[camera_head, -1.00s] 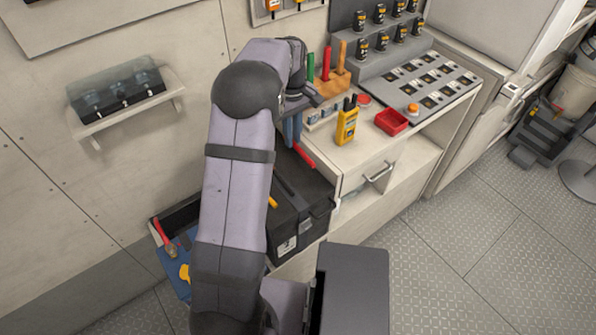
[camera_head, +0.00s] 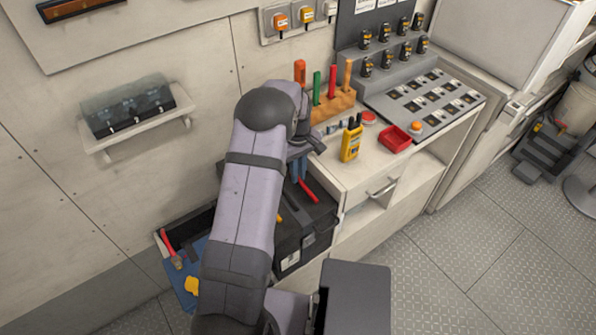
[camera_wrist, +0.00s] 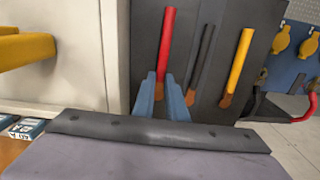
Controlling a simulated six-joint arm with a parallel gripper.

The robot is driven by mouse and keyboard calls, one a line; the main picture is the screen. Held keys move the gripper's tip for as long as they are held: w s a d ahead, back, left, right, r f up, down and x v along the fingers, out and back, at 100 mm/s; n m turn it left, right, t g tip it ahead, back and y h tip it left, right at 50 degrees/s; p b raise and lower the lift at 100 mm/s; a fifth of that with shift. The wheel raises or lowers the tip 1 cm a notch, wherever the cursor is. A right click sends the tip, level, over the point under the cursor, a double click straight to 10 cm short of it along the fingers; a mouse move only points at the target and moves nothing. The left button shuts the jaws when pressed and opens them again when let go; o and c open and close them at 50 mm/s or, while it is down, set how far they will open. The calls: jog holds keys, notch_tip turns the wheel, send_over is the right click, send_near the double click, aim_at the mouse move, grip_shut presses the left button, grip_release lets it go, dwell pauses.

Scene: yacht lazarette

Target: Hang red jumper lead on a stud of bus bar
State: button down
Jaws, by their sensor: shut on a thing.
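The red jumper lead (camera_head: 307,190) shows as a red, stick-like handle over the black toolbox (camera_head: 318,228). In the wrist view the red lead (camera_wrist: 166,45) has its near end between the two blue fingertips of my gripper (camera_wrist: 162,95). My gripper (camera_head: 299,170) is shut on it. I cannot tell whether the lead still touches the toolbox. What looks like the bus bar (camera_head: 130,112) is on a small wall shelf at the left, with dark parts under a clear cover. Its studs are too small to make out.
A black lead (camera_wrist: 203,50) and a yellow lead (camera_wrist: 240,60) lie beside the red one. The counter holds a yellow radio (camera_head: 351,143), a red tray (camera_head: 395,139) and an orange holder (camera_head: 334,106) with upright tools. Bare wall separates the shelf from my arm.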

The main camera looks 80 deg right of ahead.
jog(key=shift+f, duration=0.25)
jog(key=shift+f, duration=0.1)
jog(key=shift+f, duration=0.1)
jog(key=c, duration=1.8)
grip_release()
jog(key=shift+o, duration=0.2)
